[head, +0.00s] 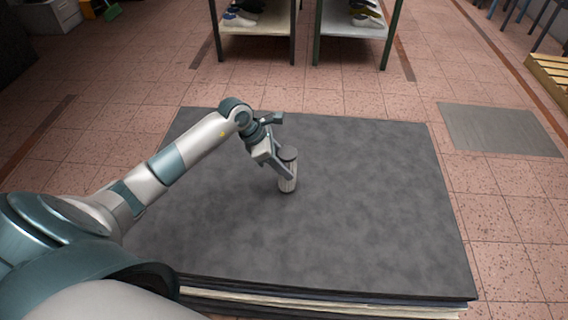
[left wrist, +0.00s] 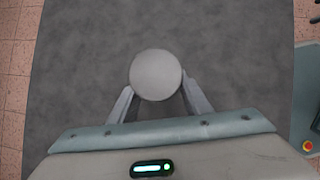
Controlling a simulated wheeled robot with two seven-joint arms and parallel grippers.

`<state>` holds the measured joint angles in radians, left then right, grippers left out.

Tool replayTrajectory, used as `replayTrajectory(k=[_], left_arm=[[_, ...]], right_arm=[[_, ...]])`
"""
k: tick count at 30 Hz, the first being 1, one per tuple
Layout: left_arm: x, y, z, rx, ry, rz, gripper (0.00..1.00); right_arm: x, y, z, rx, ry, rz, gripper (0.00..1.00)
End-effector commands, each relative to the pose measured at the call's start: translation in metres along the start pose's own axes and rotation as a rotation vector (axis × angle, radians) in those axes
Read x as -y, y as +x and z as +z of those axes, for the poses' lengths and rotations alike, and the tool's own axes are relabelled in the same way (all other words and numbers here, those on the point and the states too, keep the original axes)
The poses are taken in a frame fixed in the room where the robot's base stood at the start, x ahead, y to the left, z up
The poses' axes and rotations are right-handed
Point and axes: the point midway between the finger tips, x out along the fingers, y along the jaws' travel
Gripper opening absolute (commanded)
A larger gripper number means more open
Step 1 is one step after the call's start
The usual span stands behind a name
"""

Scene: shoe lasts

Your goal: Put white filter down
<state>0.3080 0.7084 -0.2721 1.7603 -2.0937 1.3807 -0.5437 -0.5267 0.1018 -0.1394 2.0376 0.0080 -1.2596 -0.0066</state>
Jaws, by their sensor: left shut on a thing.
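The white filter (head: 288,184) is a short pale cylinder with a darker grey top, upright at the middle of a dark grey sheet stack (head: 370,200). In the left wrist view, its round top (left wrist: 156,75) sits between the two fingers. My left gripper (head: 279,168) is shut on the filter, reaching in from the left. The filter's base appears at the sheet's surface; I cannot tell whether it touches. My right gripper is not in view.
The sheet around the filter is bare. Two shelf racks (head: 348,28) with shoe lasts stand at the back. A grey floor plate (head: 498,129) lies at the right, and a wooden pallet (head: 552,75) is at the right edge.

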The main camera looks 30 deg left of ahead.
Motion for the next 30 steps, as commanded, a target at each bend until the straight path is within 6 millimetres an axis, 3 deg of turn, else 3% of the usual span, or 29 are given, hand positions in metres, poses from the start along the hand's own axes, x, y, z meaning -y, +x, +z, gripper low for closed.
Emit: replayTrajectory(k=[5,6,8,9,23,30], left_arm=[[0.0,0.001,0.0,0.001,0.0,0.001,0.13],[0.0,0.002,-0.001,0.0,0.0,0.0,0.46],[0.0,0.001,-0.001,0.0,0.0,0.0,0.6],[0.0,0.001,-0.001,0.0,0.0,0.0,0.62],[0.0,-0.001,0.001,0.0,0.0,0.0,0.62],[-0.001,-0.031,-0.001,-0.002,0.002,0.003,0.62]], right_arm=[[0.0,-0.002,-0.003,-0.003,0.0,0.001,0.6],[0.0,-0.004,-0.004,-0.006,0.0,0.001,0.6],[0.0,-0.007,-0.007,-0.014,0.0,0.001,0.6],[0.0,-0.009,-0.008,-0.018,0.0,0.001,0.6],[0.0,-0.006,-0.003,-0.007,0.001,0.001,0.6],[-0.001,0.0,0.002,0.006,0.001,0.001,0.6]])
